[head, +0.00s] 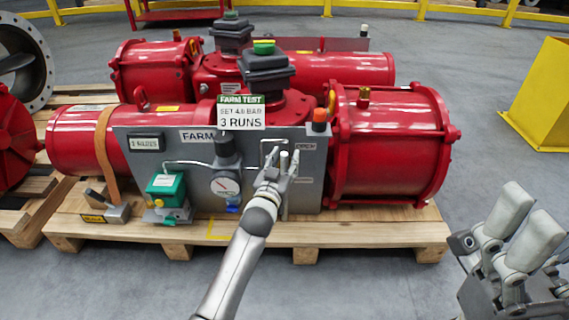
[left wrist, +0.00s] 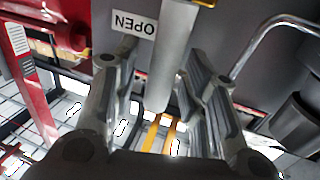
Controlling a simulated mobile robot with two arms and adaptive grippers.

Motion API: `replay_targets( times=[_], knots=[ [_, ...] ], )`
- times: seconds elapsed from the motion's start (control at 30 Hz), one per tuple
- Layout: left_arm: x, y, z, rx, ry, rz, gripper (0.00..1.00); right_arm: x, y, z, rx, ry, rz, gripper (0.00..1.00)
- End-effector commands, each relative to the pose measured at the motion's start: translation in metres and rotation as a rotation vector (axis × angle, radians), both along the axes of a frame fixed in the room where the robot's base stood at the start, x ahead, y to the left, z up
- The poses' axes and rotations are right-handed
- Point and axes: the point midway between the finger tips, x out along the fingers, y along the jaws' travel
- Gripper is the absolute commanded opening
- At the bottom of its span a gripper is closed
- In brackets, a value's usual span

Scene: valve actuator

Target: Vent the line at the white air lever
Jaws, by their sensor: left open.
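The white air lever (head: 284,158) is on the grey panel (head: 308,190) of the red valve actuator. My left gripper (head: 281,163) is at the lever, with its fingers open on either side of it. In the left wrist view, the pale lever bar (left wrist: 173,60) lies between the open fingers, nearer the right one. I cannot tell whether a finger touches it. An "OPEN" label (left wrist: 134,24) shows beside the lever. A pressure gauge (head: 225,186) is left of the gripper. My right gripper (head: 522,229) is at the lower right, away from the panel; its opening is unclear.
The actuator stands on a wooden pallet (head: 350,234). A green box (head: 166,188) is at the panel's left, and a "FARM TEST" sign (head: 241,113) stands above the panel. A yellow block (head: 541,98) is at the right. Grey floor is clear in front.

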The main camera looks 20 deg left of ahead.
Motion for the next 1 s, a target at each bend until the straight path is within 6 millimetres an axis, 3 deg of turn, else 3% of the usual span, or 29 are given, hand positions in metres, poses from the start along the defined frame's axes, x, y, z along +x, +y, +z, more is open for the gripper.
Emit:
replay_targets(
  times=[0.3,0.6,1.0],
  knots=[
    [0.0018,0.0002,0.0006,0.001,0.0,0.0,0.39,0.0002,0.0002,0.0008,0.0,-0.002,0.0,0.74],
    [0.0016,0.0002,0.0004,0.001,0.0,0.0,0.01,0.0002,0.0003,0.0008,0.0,-0.002,0.0,0.74],
    [0.0019,0.0011,0.0012,0.012,0.004,0.0,0.0,-0.0006,-0.0001,0.0038,0.001,-0.006,0.0,0.74]
  ],
)
